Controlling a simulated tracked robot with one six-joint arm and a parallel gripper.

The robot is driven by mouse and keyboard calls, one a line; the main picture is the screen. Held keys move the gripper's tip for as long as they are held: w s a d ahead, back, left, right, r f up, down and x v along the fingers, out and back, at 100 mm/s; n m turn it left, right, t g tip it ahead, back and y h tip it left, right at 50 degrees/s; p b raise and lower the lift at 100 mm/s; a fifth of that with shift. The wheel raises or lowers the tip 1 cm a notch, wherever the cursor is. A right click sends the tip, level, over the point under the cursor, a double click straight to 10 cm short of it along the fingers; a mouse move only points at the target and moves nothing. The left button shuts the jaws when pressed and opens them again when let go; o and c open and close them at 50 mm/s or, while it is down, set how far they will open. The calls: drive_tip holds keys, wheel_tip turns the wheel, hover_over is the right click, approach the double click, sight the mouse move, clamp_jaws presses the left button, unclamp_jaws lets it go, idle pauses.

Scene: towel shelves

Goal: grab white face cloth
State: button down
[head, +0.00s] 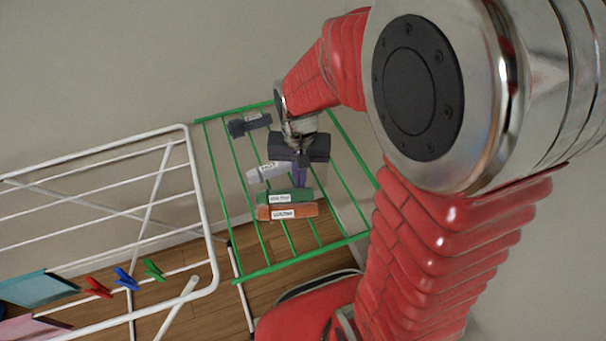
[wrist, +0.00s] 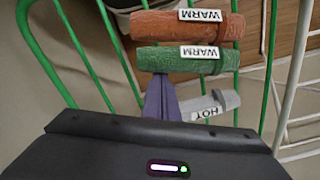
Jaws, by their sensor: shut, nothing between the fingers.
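The white face cloth looks like a pale grey-white roll (head: 265,174) on the green rack, between a dark roll and a green roll. In the wrist view the pale roll (wrist: 228,98) carries a HOT label and is partly hidden behind my gripper. My gripper (head: 300,184) points down over the rack, just right of the pale roll in the head view. Its purple fingers (wrist: 160,78) are shut and empty, with the tips near the green roll. Whether the fingers touch either roll I cannot tell.
A green roll (head: 285,197) and an orange roll (head: 287,212), both labelled WARM, lie close together nearby. A dark roll (head: 250,124) lies farther back. The green wire rack (head: 262,273) stands beside a white drying rack (head: 186,150) with coloured clothespins (head: 126,279).

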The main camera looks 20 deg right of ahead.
sight(285, 197)
drive_tip(key=shift+s+a, duration=0.4)
drive_tip(key=shift+s, duration=0.2)
drive_tip(key=shift+r, duration=0.15)
wheel_tip(285, 197, up, 10)
idle(0.5)
drive_tip(key=a, duration=0.1)
drive_tip(key=w+a+n, duration=0.1)
drive_tip(key=a, duration=0.1)
drive_tip(key=shift+w, duration=0.15)
drive_tip(key=shift+f, duration=5)
